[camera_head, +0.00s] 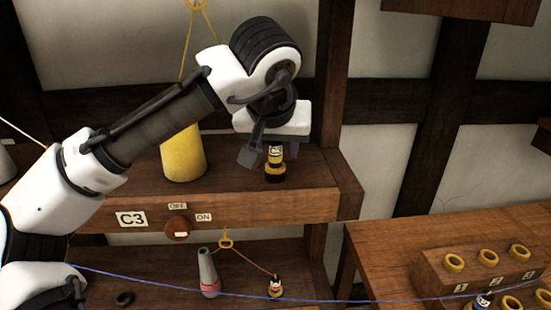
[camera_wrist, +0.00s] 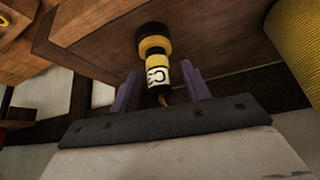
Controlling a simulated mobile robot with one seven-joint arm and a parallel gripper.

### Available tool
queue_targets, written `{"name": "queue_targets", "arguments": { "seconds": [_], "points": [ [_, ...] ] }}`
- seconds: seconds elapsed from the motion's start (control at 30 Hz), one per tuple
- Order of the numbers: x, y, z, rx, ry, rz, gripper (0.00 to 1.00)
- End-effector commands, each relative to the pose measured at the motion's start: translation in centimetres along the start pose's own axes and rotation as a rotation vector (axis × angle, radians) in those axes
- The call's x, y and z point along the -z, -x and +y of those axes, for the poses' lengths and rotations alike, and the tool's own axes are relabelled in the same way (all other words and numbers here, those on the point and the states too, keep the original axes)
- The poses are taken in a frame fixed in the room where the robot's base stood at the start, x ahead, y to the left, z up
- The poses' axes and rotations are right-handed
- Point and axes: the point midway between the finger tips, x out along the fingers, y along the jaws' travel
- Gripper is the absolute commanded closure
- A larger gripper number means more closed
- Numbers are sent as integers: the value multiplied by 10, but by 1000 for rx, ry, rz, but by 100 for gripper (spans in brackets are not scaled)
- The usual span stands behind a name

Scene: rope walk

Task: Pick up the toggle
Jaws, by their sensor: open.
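The toggle (camera_head: 275,161) is a small upright yellow and black piece with a white C3 label. It stands in a black and yellow base on the upper wooden shelf (camera_head: 310,190). In the wrist view the toggle (camera_wrist: 158,72) lies between the two purple-grey fingers of my gripper (camera_wrist: 162,88), with gaps on both sides. The fingers are open and hold nothing.
A yellow cone (camera_head: 183,155) stands left of the toggle on the same shelf. A red knob (camera_head: 177,228) marked OFF and ON is on the shelf front. A blue cord (camera_head: 350,299) crosses low.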

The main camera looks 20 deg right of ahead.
Motion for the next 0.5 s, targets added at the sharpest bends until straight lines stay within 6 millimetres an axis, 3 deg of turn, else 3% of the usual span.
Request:
{"name": "queue_targets", "arguments": {
  "seconds": [0.13, 0.33, 0.5],
  "points": [
    [-1, -11, 0, -1, 0, -1, 53],
    [-1, -12, 0, -1, 0, 0, 53],
    [-1, -12, 0, -1, 0, 0, 74]
  ]
}}
